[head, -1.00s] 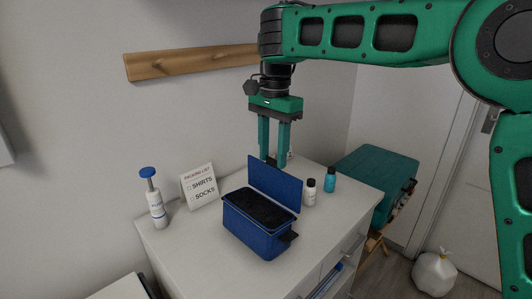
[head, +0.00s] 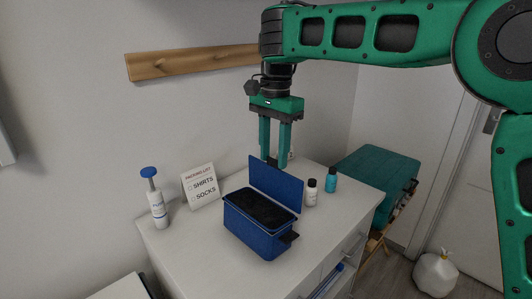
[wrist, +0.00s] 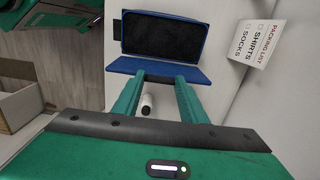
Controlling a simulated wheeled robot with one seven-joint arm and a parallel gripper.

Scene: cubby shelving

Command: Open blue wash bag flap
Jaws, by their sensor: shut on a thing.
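The blue wash bag (head: 258,234) stands on the white cabinet top, with a dark interior and a dark tab at its front right. Its blue flap (head: 276,188) is raised and stands upright along the back edge. In the wrist view the bag (wrist: 162,36) lies beyond the flap (wrist: 160,70). My gripper (head: 274,158) points down at the flap's top edge, shut on it, with a small dark piece showing between the fingertips. The exact contact is partly hidden. The fingers also show in the wrist view (wrist: 160,82), reaching to the flap's edge.
A white pump bottle (head: 157,205) and a packing list card (head: 200,186) stand left of the bag. A white bottle (head: 311,192) and a teal bottle (head: 331,179) stand right of it. A teal suitcase (head: 375,175) sits beyond the cabinet.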

